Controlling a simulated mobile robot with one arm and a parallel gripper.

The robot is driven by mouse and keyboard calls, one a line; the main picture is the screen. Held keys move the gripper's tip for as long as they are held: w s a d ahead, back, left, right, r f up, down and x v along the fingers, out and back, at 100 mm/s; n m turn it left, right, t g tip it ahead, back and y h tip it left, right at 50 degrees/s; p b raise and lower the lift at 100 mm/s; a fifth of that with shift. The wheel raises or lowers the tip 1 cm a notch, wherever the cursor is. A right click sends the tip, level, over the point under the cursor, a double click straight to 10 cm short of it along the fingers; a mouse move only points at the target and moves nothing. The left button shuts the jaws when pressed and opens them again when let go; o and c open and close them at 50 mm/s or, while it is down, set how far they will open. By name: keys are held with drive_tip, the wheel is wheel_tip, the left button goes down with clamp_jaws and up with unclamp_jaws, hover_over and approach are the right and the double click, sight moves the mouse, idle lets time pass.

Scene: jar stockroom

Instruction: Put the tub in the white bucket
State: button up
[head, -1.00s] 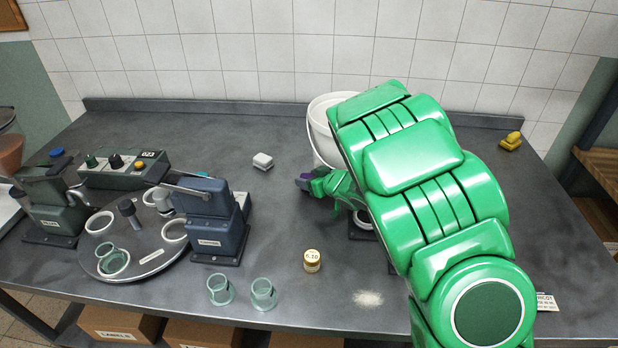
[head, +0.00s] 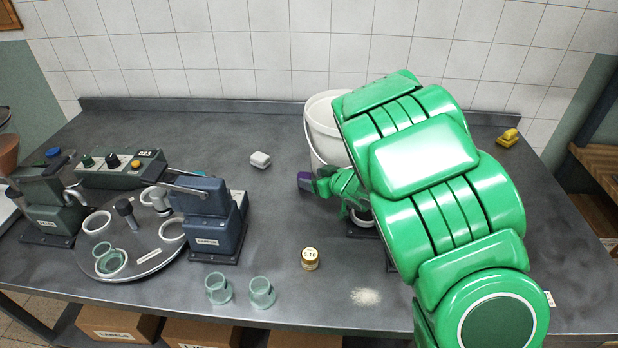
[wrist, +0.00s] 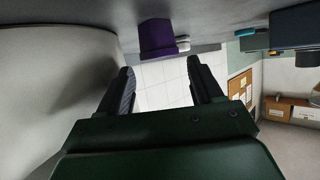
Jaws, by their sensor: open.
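A small purple tub (head: 305,181) stands on the bench just left of the white bucket (head: 322,130). My gripper (head: 328,185) is low beside the bucket's front, its fingers pointing left toward the tub. In the wrist view, the open fingers (wrist: 160,72) have an empty gap between them. The purple tub (wrist: 157,38) shows beyond the fingertips, apart from them. The bucket's pale wall (wrist: 55,75) fills the left of that view, close to one finger. My arm hides the bucket's right side.
A white lidded container (head: 260,159) stands farther left. A turntable (head: 130,250) with machines fills the left. A yellow object (head: 508,137) lies far right. Mid-bench is largely clear.

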drive_tip(key=v, duration=0.7)
drive_tip(key=shift+s+d, duration=0.2)
drive_tip(key=shift+d, duration=0.1)
drive_tip(key=shift+o, duration=0.9)
drive_tip(key=shift+s+d+r, duration=0.1)
drive_tip(key=shift+s+r, duration=0.05)
drive_tip(key=shift+r, duration=0.05)
drive_tip(key=w+d+r+m+t+h, duration=0.2)
drive_tip(key=w+d+r+h, duration=0.25)
drive_tip(key=d, duration=0.45)
drive_tip(key=m+g+h, duration=0.3)
drive_tip(key=m+g, duration=0.4)
approach(304, 177)
drive_tip(key=f, duration=0.2)
drive_tip(key=shift+w+x, duration=0.2)
drive_tip(key=shift+x, duration=1.75)
drive_tip(key=shift+w+x, duration=0.2)
drive_tip(key=shift+x, duration=1.8)
drive_tip(key=shift+r, duration=0.2)
